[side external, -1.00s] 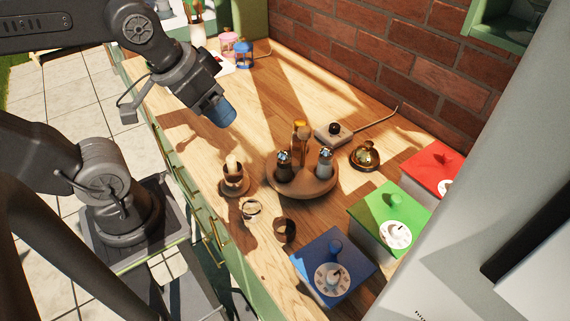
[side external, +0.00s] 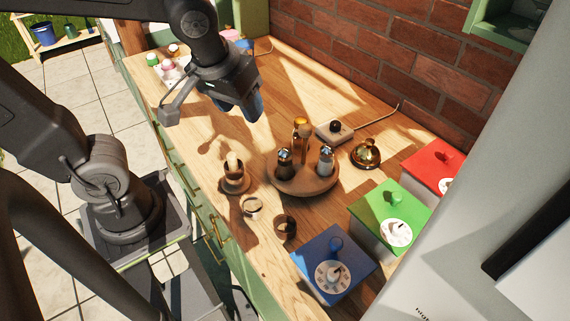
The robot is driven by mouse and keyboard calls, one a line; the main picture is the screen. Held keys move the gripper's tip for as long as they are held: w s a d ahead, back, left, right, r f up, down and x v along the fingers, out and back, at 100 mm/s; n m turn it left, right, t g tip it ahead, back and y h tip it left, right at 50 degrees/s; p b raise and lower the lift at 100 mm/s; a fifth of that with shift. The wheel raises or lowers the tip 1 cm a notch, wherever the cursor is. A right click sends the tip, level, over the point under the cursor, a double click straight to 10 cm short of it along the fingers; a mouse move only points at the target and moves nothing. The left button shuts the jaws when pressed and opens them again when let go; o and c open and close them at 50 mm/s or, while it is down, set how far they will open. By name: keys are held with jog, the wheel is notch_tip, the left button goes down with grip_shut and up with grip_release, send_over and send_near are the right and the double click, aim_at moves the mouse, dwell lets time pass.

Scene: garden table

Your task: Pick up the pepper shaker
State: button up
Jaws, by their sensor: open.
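The dark pepper shaker (side external: 284,166) stands upright on a round wooden tray (side external: 305,189), on its left side. A paler shaker (side external: 325,163) stands on the tray's right side, and an amber bottle (side external: 300,133) stands at its back. My gripper (side external: 250,112) hangs in the air with its blue tip pointing down, up and to the left of the tray in the picture. It is open and apart from the shakers. Nothing shows between its jaws, though the gap is hard to see from this side.
A small wooden cup on a saucer (side external: 235,184) and two small cups stand left of and in front of the tray. Blue (side external: 332,264), green (side external: 390,215) and red (side external: 432,168) boxes line the right. A brass bell (side external: 366,153) stands right of the tray. Brick wall bounds the back.

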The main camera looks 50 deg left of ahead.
aim_at(286, 152)
jog(key=w+d+f+n+g+y, duration=0.2)
jog(key=w+d+f+n+y, duration=0.1)
jog(key=w+d+f+n, duration=0.3)
jog(key=shift+n, duration=0.8)
jog(key=x, duration=0.9)
jog(key=w+a+x, duration=0.1)
jog(key=x, duration=0.3)
jog(key=shift+w+a, duration=0.1)
jog(key=shift+a, duration=0.05)
jog(key=shift+r, duration=0.1)
jog(key=shift+c, duration=0.2)
jog(key=shift+t, duration=0.3)
jog(key=c, duration=0.7)
jog(key=shift+o, duration=0.2)
jog(key=shift+r, duration=0.15)
